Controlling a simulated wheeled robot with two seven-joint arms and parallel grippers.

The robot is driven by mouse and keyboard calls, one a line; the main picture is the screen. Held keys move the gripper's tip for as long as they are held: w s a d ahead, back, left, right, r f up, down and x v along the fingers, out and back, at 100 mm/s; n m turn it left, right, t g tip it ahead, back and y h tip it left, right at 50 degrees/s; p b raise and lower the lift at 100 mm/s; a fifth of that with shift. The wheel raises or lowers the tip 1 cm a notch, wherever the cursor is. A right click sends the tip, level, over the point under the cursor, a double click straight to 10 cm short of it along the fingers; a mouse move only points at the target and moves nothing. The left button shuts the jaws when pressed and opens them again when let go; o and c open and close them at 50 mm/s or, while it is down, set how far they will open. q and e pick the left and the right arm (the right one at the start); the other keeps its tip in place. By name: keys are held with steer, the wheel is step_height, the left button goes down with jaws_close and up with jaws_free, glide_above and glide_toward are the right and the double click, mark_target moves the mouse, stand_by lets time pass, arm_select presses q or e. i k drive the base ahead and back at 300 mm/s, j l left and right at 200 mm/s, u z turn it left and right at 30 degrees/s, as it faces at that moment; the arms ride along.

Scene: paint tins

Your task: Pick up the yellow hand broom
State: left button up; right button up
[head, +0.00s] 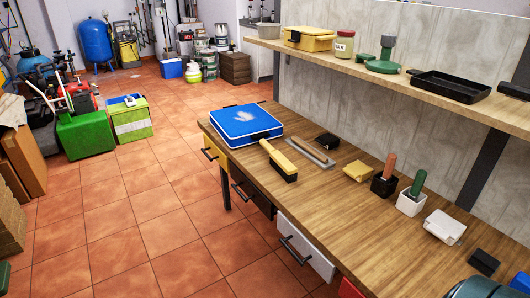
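The yellow hand broom (280,158) lies on the wooden workbench (235,160), near its front edge. Its yellow back is on top and its dark bristles show below at the near end. It is just in front of the blue case and left of a flat metal-edged tool. Nothing touches it from above. Neither of my grippers shows in the head view.
A blue case (246,122) lies behind the broom. A black block (327,141), a yellow sponge-like block (357,171) and small holders with handled tools (411,199) stand to the right. A shelf (400,70) overhangs the bench's back. The tiled floor (150,220) at left is clear.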

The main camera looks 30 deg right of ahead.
mark_target(287, 170)
steer(key=i+z, duration=0.1)
steer(key=i, duration=1.4)
steer(key=i+j, duration=0.2)
steer(key=i, duration=1.3)
steer(key=l+z, duration=0.1)
steer(key=z, duration=2.8)
